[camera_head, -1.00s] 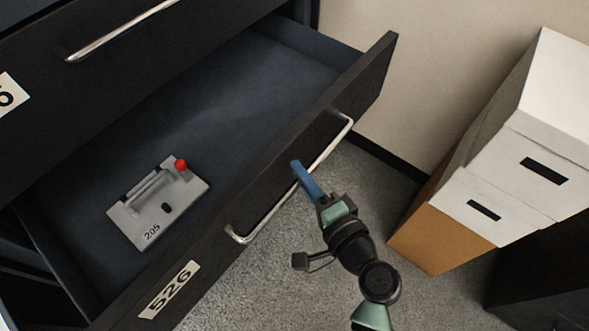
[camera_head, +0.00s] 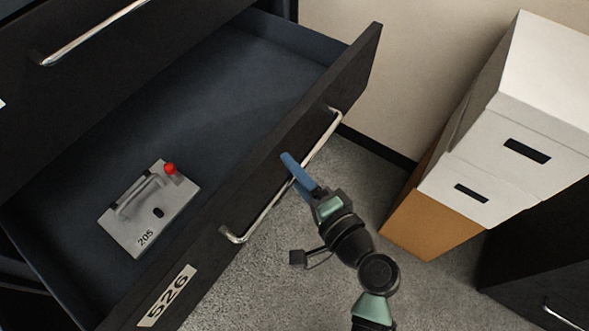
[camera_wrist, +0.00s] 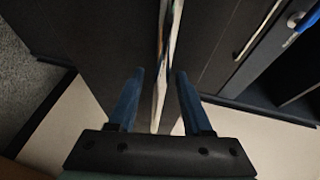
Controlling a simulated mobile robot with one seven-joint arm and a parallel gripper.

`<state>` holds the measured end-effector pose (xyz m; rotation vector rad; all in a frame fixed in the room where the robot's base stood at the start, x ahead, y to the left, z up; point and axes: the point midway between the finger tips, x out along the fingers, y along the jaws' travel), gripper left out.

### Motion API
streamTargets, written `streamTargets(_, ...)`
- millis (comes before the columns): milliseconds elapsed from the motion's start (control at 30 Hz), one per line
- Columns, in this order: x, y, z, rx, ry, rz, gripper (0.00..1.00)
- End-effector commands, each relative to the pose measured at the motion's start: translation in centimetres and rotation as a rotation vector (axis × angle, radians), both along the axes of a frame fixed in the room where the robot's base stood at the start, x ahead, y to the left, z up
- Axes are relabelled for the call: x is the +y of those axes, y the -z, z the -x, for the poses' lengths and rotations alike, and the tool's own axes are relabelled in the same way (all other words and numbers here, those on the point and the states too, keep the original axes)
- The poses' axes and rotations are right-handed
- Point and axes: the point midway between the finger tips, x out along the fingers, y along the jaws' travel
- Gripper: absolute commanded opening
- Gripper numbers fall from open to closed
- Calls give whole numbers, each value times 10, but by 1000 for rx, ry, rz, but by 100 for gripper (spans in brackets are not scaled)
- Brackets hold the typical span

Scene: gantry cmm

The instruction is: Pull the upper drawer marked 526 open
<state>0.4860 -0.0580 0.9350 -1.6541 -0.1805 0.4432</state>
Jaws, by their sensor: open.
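The drawer marked 526 (camera_head: 262,172) stands well out from the dark cabinet, its inside in plain view. Its label (camera_head: 166,296) is on the front at lower left. Its silver bar handle (camera_head: 263,212) runs along the front. My gripper (camera_head: 294,172) is at the middle of this handle, with its blue fingers open. In the wrist view my gripper (camera_wrist: 160,97) has its fingers apart, with a pale bar-like strip (camera_wrist: 165,75) between them. I cannot tell whether either finger touches the handle.
A grey block marked 205 (camera_head: 168,212) with a red knob lies in the drawer. A closed drawer with a silver handle (camera_head: 95,33) is above. White boxes (camera_head: 500,160) stand over a brown one (camera_head: 420,222) at right. Grey carpet (camera_head: 275,275) is clear below.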

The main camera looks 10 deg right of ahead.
Motion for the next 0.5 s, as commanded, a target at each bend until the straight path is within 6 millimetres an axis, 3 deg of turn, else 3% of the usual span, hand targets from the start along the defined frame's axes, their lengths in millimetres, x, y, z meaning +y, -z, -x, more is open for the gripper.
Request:
streamTargets(233, -7, -2, 16, 0, 4, 1, 50)
streamTargets(500, -29, -12, 70, 2, 4, 0, 50)
